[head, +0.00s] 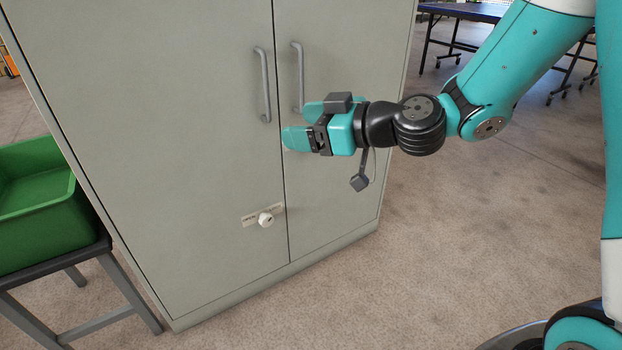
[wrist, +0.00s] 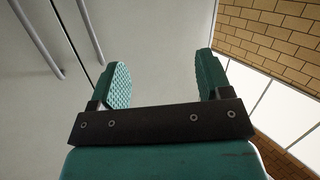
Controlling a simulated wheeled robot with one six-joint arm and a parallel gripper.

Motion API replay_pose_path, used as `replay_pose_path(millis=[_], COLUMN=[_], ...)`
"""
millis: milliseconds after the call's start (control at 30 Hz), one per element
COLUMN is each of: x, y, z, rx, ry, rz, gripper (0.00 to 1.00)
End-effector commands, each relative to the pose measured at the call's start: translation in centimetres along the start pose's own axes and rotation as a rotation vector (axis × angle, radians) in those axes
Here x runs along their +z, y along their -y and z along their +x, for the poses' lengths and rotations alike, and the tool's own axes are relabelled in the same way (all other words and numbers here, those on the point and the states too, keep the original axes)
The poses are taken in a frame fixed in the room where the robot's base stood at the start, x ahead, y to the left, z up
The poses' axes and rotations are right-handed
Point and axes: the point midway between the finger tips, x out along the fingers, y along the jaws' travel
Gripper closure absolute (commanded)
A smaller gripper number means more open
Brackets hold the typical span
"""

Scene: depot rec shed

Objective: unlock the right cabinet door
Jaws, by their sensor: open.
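A grey cabinet has a left door (head: 190,120) and a right door (head: 345,60), both shut, with a vertical seam between them. A left bar handle (head: 263,85) and a right bar handle (head: 297,75) flank the seam. My gripper (head: 300,122) is open and empty in front of the right door, above the knob. In the wrist view its fingers (wrist: 163,78) stand apart with pale door surface between them; the knob is out of that view.
A green bin (head: 45,225) stands on a dark metal stand (head: 80,250) left of the cabinet. A blue table (head: 465,12) is at the back right. The floor right of the cabinet is clear. A brick wall (wrist: 275,35) shows in the wrist view.

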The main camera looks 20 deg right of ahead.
Motion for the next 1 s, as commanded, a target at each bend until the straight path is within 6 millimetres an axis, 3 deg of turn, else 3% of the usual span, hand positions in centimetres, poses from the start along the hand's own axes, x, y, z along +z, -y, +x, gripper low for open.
replay_pose_path(millis=[33, 100, 300, 400, 533, 667, 1000], x=[5.2, 8.7, 17.0, 19.6, 20.9, 20.5, 19.4], y=[-1.6, -3.9, -9.4, -11.1, -12.2, -13.1, -16.8], z=[1.0, 1.3, 0.8, 0.2, -0.2, 0.5, 6.1], rx=[0.071, 0.175, 0.444, 0.532, 0.589, 0.6, 0.595], ry=[-0.031, -0.069, -0.099, -0.089, -0.079, -0.075, -0.078], rz=[-0.012, -0.041, -0.1, -0.117, -0.128, -0.133, -0.136], gripper=[0.28, 0.28, 0.28, 0.28, 0.28, 0.28, 0.28])
